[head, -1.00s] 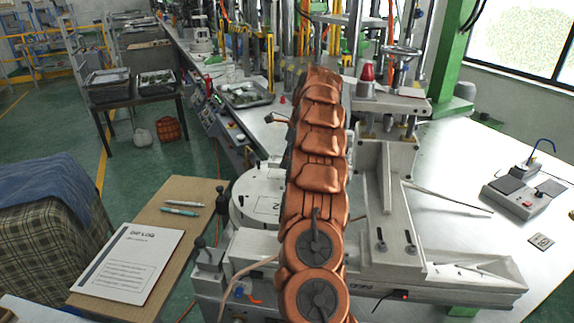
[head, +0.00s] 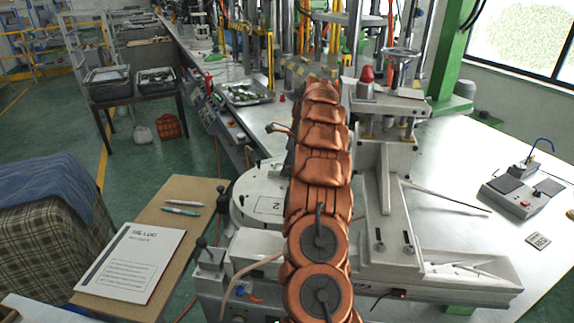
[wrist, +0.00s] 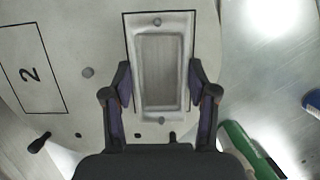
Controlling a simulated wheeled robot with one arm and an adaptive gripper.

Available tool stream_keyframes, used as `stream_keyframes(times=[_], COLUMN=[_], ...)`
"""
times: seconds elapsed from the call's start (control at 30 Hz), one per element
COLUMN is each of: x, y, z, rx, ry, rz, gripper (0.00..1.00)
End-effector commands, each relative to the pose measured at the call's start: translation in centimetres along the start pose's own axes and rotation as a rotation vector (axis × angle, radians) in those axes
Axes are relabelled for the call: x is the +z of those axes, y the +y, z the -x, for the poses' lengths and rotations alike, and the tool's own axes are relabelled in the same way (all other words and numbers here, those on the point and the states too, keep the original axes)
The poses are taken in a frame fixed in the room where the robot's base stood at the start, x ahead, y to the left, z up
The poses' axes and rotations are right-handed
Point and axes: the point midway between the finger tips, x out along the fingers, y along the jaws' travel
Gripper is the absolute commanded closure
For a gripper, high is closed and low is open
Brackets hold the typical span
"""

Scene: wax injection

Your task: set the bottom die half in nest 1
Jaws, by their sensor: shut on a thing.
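The bottom die half (wrist: 162,68) is a pale grey metal block with a rectangular recess and a small round mark at each end. In the wrist view it lies between the two fingers of my gripper (wrist: 160,84), which is shut on its long sides. It appears within a black-outlined rectangle (wrist: 127,20) on the round pale plate, apparently nest 1; its number is hidden. Whether the die half touches the plate, I cannot tell. Nest 2 (wrist: 31,72) is empty at the left. In the head view my arm hides the gripper and die half.
The round plate (head: 244,207) shows left of my arm. Small dark knobs (wrist: 39,142) stand on or near it. A green object (wrist: 245,145) is close to the right finger. The clamp frame (head: 385,210) stands right of my arm. A log sheet (head: 133,258) lies on the board at left.

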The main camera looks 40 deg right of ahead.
Motion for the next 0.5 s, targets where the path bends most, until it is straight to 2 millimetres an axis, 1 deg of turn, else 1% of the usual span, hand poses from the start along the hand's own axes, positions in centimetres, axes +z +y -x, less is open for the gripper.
stream_keyframes(times=[0.23, 0.27, 0.5], x=[-0.02, -0.06, -0.06], y=[-0.02, -0.02, -0.04], z=[-0.18, -0.24, -0.21], rx=[-0.001, -0.001, -0.001], ry=[0.0, 0.0, 0.0], rz=[0.0, 0.0, 0.0], gripper=[0.99, 0.41, 0.17])
